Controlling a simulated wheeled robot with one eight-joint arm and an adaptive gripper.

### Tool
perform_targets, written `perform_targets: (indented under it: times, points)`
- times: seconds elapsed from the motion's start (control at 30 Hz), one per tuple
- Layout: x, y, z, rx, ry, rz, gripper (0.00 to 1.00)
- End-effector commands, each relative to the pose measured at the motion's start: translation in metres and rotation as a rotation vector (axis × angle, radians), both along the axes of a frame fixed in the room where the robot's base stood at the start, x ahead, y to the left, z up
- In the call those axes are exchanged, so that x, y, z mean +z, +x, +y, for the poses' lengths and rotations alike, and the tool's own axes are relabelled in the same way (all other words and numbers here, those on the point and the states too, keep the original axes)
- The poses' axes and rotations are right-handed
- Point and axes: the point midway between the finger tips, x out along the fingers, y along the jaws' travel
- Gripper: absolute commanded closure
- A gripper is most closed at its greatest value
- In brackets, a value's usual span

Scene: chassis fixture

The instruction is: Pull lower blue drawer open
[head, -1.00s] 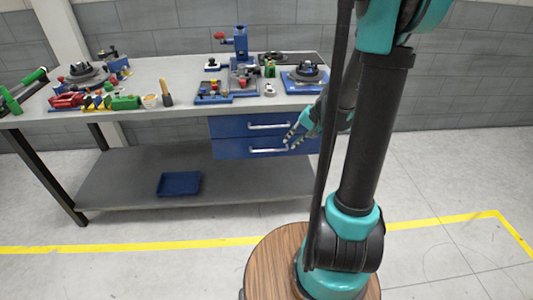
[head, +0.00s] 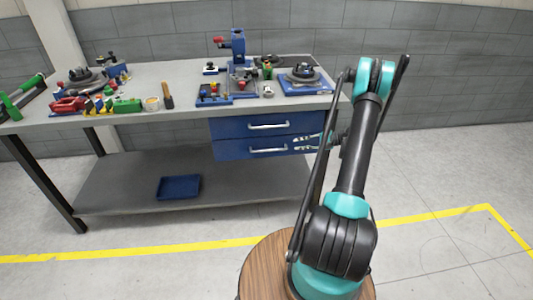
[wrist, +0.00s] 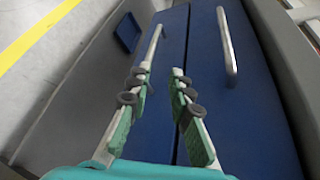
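The lower blue drawer (head: 230,150) hangs beneath the upper drawer under the right part of the bench and looks shut. Its pale bar handle (head: 268,151) runs across its front. In the wrist view the lower drawer is the left blue panel (wrist: 168,62), with its handle (wrist: 154,44) partly hidden near the left fingertip. My gripper (head: 311,143) is at the drawers' right end, in front of the lower drawer. Both fingers (wrist: 161,72) are apart with nothing between them. I cannot tell whether the left fingertip touches the handle.
The upper blue drawer (head: 225,128) and its handle (head: 268,126) are just above. The bench top (head: 190,108) carries several fixtures and tools. A blue tray (head: 179,187) lies on the lower shelf (head: 120,190). Floor in front of the bench is clear.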

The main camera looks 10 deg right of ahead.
Motion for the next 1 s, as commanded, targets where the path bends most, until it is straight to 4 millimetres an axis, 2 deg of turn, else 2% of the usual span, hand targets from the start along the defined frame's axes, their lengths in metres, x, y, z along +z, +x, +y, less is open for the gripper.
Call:
perform_targets:
  times: [0.1, 0.23, 0.37, 0.57, 1.0]
  points:
    - [-0.019, 0.000, -0.014, -0.007, 0.059, -0.004, 0.80]
    - [-0.027, -0.001, -0.020, -0.008, 0.094, -0.005, 0.80]
    - [-0.031, 0.000, -0.018, -0.008, 0.104, -0.005, 0.80]
    - [-0.036, 0.008, 0.008, -0.005, 0.103, -0.005, 0.80]
    - [-0.055, 0.036, 0.088, -0.005, 0.102, -0.006, 0.80]
